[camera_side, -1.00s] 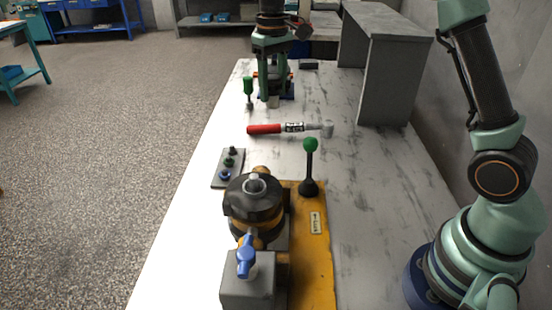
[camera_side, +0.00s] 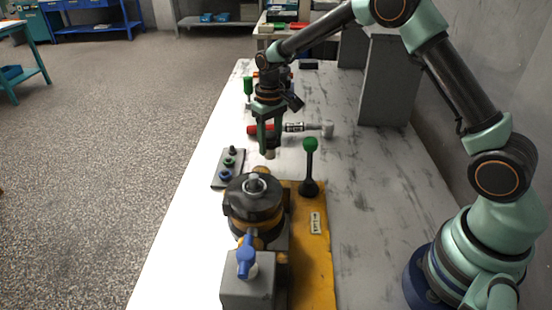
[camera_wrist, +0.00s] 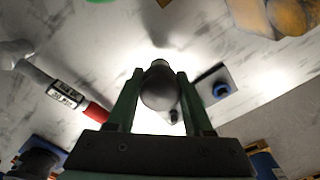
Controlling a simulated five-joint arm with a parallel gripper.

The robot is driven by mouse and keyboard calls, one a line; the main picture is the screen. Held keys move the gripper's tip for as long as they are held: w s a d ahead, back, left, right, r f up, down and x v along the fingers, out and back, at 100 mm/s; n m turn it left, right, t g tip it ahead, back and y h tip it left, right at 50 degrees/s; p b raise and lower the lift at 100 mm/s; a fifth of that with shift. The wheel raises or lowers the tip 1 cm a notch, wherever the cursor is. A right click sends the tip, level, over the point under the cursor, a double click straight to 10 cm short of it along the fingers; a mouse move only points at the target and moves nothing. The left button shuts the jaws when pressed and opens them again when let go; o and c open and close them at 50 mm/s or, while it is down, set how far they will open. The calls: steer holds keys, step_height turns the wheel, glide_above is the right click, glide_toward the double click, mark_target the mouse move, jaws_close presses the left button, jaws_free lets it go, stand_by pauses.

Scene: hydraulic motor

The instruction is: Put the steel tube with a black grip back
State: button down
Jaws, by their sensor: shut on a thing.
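My gripper (camera_side: 269,136) is shut on the steel tube with a black grip and holds it upright above the table, behind the hydraulic motor. The tube's pale lower end (camera_side: 270,153) shows below the fingers in the side view; its dark grip is partly hidden between them. In the wrist view the tube (camera_wrist: 159,90) sits between the two green fingers (camera_wrist: 157,98), seen almost end-on as a rounded grey shape. The black and yellow hydraulic motor (camera_side: 253,205) stands on a yellow base, with a bright metal piece on its top.
A small plate with coloured knobs (camera_side: 228,168) lies left of my gripper. A green-knobbed lever (camera_side: 310,165) rises at the right. A green-handled tool (camera_side: 248,86) stands farther back.

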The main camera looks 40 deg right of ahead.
steer(key=shift+f, duration=2.2)
steer(key=shift+f, duration=0.15)
steer(key=shift+c, duration=1.5)
jaws_free()
